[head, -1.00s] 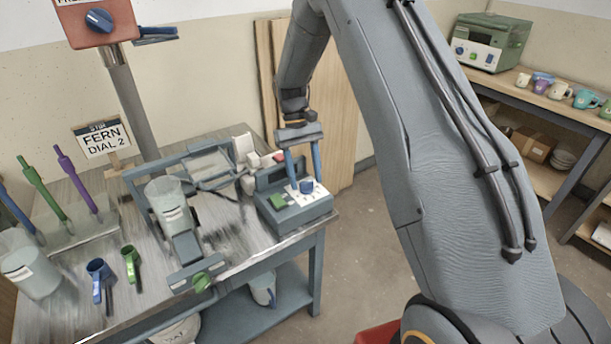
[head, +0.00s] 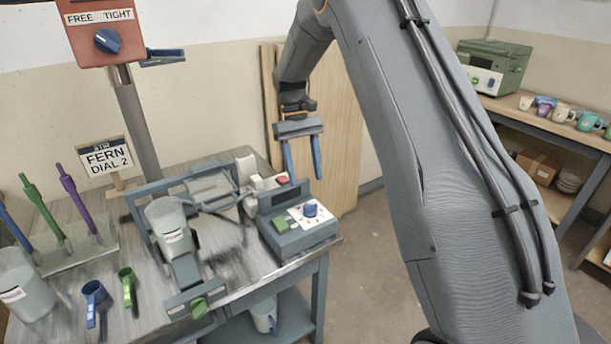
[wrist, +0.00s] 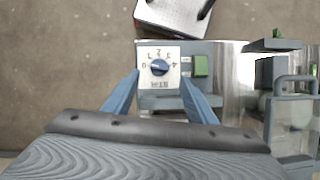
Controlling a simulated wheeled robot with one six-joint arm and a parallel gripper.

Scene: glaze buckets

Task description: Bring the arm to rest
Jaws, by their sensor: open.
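My gripper (head: 304,176) hangs from my raised arm above the back right of the workbench, blue fingers pointing down. It is open, and nothing is between its fingers. Just below it is a grey control box (head: 278,243) with a blue dial knob (head: 310,210), a green button (head: 282,225) and a red button (head: 282,180) behind. In the wrist view the fingers (wrist: 160,80) point toward the dial (wrist: 160,68), which shows between their tips. The gap to the dial is clear in the head view.
A sign (head: 105,157) reads FERN DIAL 2. A red FREE/TIGHT box (head: 100,40) stands on a post. Shelves with cups (head: 563,113) are at right. Floor (head: 370,260) between is clear.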

